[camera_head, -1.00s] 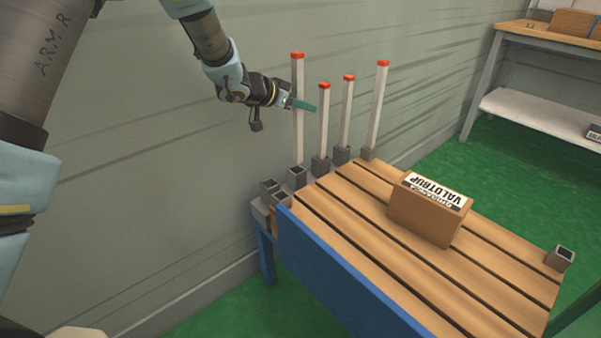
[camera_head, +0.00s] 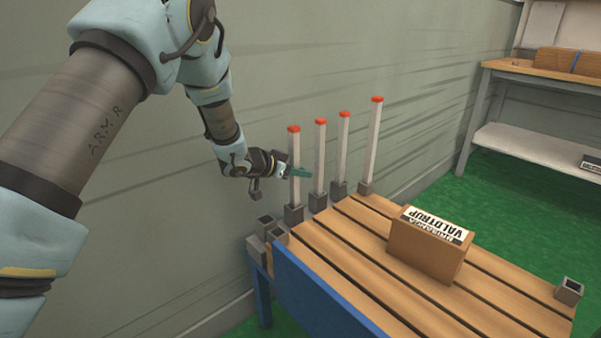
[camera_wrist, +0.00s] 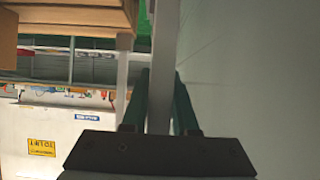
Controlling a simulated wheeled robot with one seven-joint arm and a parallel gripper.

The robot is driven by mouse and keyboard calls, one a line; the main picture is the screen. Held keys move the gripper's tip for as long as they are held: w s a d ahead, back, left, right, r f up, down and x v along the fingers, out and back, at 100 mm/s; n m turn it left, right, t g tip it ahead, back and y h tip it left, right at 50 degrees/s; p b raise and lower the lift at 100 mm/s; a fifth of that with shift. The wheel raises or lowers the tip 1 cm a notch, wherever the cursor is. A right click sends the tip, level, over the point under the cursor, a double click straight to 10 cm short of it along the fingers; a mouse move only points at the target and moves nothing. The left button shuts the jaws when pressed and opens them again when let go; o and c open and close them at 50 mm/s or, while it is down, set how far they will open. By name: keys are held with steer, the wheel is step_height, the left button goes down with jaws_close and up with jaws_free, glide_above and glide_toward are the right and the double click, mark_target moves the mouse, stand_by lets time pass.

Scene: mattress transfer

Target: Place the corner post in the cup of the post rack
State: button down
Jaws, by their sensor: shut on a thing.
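The corner post (camera_head: 295,152) is white with a red top and stands about upright at the left end of a row of similar posts. My gripper (camera_head: 298,172), with green fingers, is shut on it partway down its length. Its lower end meets a grey cup (camera_head: 293,214) at the back edge of the slatted bench and looks to be inside; the exact depth is hidden. In the wrist view the post (camera_wrist: 165,60) runs between the fingers (camera_wrist: 157,95).
Other red-topped posts stand in cups to the right, the nearest one (camera_head: 320,155) close by. Empty cups sit at the bench's left corner (camera_head: 266,222) and right corner (camera_head: 569,290). A labelled brown box (camera_head: 425,250) rests on the slats (camera_head: 370,265). The wall is close behind.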

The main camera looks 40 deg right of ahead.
steer(key=c, duration=0.7)
jaws_free()
steer(key=p+v, duration=0.1)
steer(key=v, duration=1.1)
